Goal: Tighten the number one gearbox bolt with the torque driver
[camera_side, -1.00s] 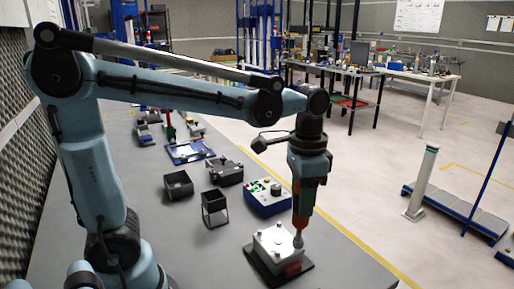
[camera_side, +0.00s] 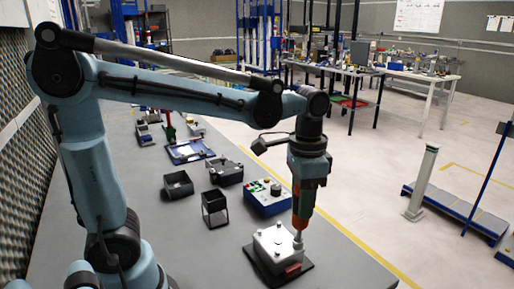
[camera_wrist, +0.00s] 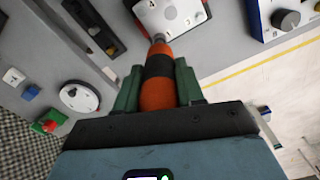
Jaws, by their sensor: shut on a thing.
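The torque driver (camera_side: 301,207) is orange-red with a black band. It stands nearly upright in my gripper (camera_side: 305,186), which is shut on it. In the wrist view the green fingers of my gripper (camera_wrist: 158,88) close on both sides of the driver (camera_wrist: 156,68). The light grey gearbox (camera_side: 273,243) sits on a dark base plate under the driver. The driver's tip is at the gearbox's right edge in the side view. In the wrist view the tip meets the near edge of the gearbox (camera_wrist: 180,14), marked with digits. The bolt under the tip is hidden.
A blue and white control box (camera_side: 266,199) with buttons stands behind the gearbox. An open black holder (camera_side: 214,209) and a black bin (camera_side: 178,185) stand to the left. The bench (camera_side: 190,255) is clear left of the gearbox.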

